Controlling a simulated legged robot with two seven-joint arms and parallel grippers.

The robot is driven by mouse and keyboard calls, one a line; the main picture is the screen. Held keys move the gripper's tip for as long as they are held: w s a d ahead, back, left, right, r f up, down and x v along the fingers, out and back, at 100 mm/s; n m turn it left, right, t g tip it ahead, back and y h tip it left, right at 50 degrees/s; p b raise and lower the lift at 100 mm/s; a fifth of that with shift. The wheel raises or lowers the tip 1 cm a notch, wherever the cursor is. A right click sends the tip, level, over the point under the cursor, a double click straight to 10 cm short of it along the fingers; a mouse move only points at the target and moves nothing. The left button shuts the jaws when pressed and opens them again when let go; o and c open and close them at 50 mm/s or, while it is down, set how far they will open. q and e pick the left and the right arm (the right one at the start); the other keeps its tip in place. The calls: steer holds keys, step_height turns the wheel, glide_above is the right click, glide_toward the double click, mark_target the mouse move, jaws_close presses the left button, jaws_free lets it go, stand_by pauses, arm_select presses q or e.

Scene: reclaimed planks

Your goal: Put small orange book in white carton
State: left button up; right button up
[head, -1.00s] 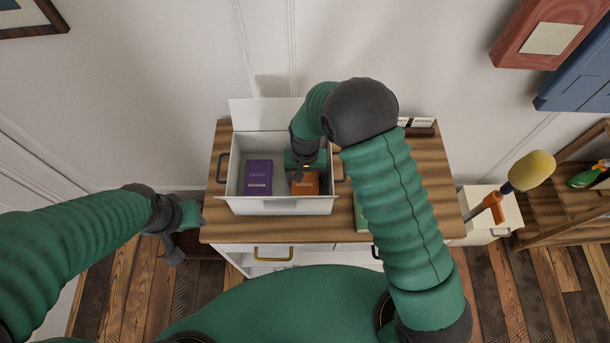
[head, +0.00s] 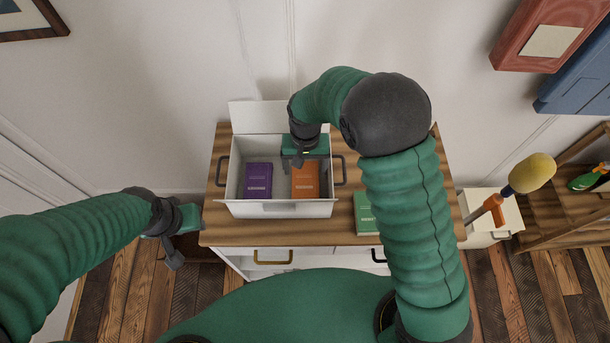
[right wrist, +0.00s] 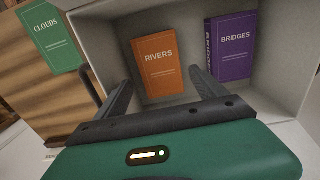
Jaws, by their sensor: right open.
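The small orange book (head: 305,180), titled "RIVERS" in the right wrist view (right wrist: 160,62), lies inside the white carton (head: 282,209), in its right part. A purple book (head: 258,180) lies beside it on the left in the head view. My right gripper (head: 302,165) is over the carton, above the orange book. Its two fingers (right wrist: 163,90) are spread and empty, with the orange book apart from them. My left gripper (head: 172,250) hangs left of the cabinet, away from the carton; its jaw state is not clear.
A green book (head: 366,213) lies on the wooden cabinet top (head: 342,232) right of the carton. The carton's lid (head: 262,114) stands open at the back. A white box (head: 492,215) with a yellow-headed tool (head: 533,172) stands right of the cabinet.

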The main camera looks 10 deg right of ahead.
mark_target(305, 180)
step_height(305, 180, up, 4)
steer(key=shift+r, duration=0.15)
stand_by(1.1)
